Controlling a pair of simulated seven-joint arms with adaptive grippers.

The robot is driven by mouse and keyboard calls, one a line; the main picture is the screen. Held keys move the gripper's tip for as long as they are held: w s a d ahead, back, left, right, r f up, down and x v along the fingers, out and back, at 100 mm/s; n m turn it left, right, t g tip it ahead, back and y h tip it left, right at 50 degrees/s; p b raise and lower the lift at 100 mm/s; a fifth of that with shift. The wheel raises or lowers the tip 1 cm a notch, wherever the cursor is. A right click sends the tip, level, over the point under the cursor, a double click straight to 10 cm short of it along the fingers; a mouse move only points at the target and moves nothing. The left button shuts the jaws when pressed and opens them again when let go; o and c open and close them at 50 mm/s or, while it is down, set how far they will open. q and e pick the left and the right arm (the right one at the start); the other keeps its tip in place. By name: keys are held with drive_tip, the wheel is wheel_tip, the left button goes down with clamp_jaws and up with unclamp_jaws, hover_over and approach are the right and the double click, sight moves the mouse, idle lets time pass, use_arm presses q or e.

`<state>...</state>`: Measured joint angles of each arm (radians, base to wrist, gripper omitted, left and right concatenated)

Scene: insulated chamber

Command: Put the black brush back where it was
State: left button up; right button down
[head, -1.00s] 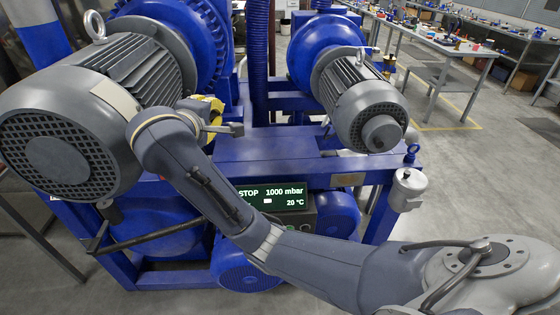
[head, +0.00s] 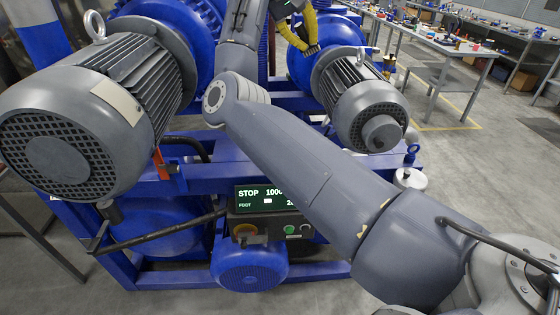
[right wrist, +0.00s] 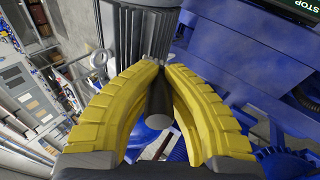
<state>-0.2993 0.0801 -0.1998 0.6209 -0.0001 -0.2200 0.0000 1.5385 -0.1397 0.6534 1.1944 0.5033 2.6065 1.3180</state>
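My right gripper (head: 310,47) is high in the head view, between the two motors and near the right motor. Its yellow fingers also show large in the right wrist view (right wrist: 160,66), where they are closed together at the tips. A black cylinder, which looks like the black brush (right wrist: 159,128), is held between them with its round end toward the wrist camera. Its far end is hidden by the fingertips. My left gripper is not in view.
A large grey motor (head: 75,130) stands at left and a smaller one (head: 365,105) at right on a blue frame (head: 395,172). A control panel display (head: 262,198) reads STOP, partly covered by my right arm. Workbenches (head: 440,45) stand behind at right.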

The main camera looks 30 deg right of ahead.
drive_tip(key=d+f+m+y, duration=0.1)
drive_tip(key=d+f+y, duration=0.1)
drive_tip(key=d+f, duration=0.25)
drive_tip(key=w+a+f+n+t+y, duration=0.1)
drive_tip(key=w+a+f+y, duration=0.15)
drive_tip(key=a+f, duration=0.35)
drive_tip(key=w+a+f+n+y, duration=0.1)
drive_tip(key=w+a+f+y, duration=0.15)
drive_tip(key=f, duration=0.65)
drive_tip(key=shift+h, duration=0.4)
drive_tip(key=f, duration=0.9)
drive_tip(key=a+f, duration=0.1)
drive_tip(key=f, duration=0.4)
drive_tip(key=shift+w, duration=0.1)
drive_tip(key=shift+f, duration=2.85)
drive_tip(key=c, duration=1.6)
unclamp_jaws()
wheel_tip(320, 180, up, 12)
